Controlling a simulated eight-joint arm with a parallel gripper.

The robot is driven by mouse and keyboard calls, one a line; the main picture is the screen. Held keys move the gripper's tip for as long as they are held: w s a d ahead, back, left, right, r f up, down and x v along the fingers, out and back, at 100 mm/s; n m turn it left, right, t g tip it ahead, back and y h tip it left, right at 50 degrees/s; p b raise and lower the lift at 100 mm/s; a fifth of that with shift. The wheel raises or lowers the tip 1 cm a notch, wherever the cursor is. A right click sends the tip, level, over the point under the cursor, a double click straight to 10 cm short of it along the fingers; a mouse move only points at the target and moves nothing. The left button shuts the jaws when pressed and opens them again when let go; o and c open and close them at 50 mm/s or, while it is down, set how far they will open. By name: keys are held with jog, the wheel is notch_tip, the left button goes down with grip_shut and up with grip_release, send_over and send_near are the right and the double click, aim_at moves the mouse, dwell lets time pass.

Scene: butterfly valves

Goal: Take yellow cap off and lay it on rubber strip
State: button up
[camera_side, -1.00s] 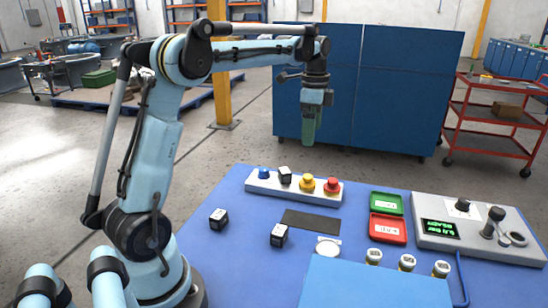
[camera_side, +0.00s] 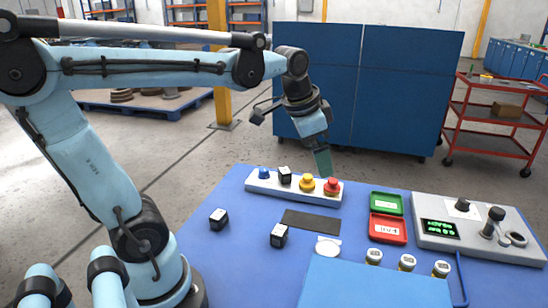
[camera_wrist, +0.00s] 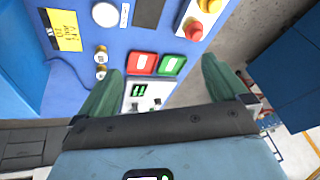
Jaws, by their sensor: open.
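The yellow cap (camera_side: 307,183) sits on a white rail (camera_side: 262,187), between a black-and-white cube and a red cap (camera_side: 331,185). In the wrist view, the yellow cap (camera_wrist: 209,5) is cut off by the top edge. The rubber strip (camera_side: 311,222) is black and lies bare on the blue table in front of the rail; the wrist view shows part of it (camera_wrist: 148,12) at the top. My gripper (camera_side: 323,165) is tilted above and behind the red cap end of the rail. In the wrist view its green fingers (camera_wrist: 162,68) are apart with nothing between them.
A blue cap (camera_side: 264,173) is at the rail's left end. Two loose cubes (camera_side: 219,219) (camera_side: 279,235), a white disc (camera_side: 328,248), a red tray (camera_side: 388,229), a green tray (camera_side: 387,203), several vials (camera_side: 407,262) and a control box (camera_side: 470,229) share the table.

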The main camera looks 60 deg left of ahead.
jog(key=s+d+f+n+t, duration=0.2)
jog(key=s+d+f+n, duration=0.1)
jog(key=s+d+f, duration=0.2)
jog(key=shift+s+f+t, duration=0.3)
jog(key=shift+s, duration=0.2)
jog(key=shift+s+d+f+h, duration=0.15)
jog(key=shift+f+h, duration=0.1)
jog(key=shift+h, duration=0.05)
jog(key=shift+c, duration=1)
jog(key=c, duration=0.5)
jog(key=shift+c, duration=0.2)
jog(key=r+g, duration=0.2)
jog(key=g, duration=0.1)
send_over(307, 176)
jog(key=s, duration=0.5)
jog(key=shift+t, duration=0.3)
jog(key=shift+x, duration=6.05)
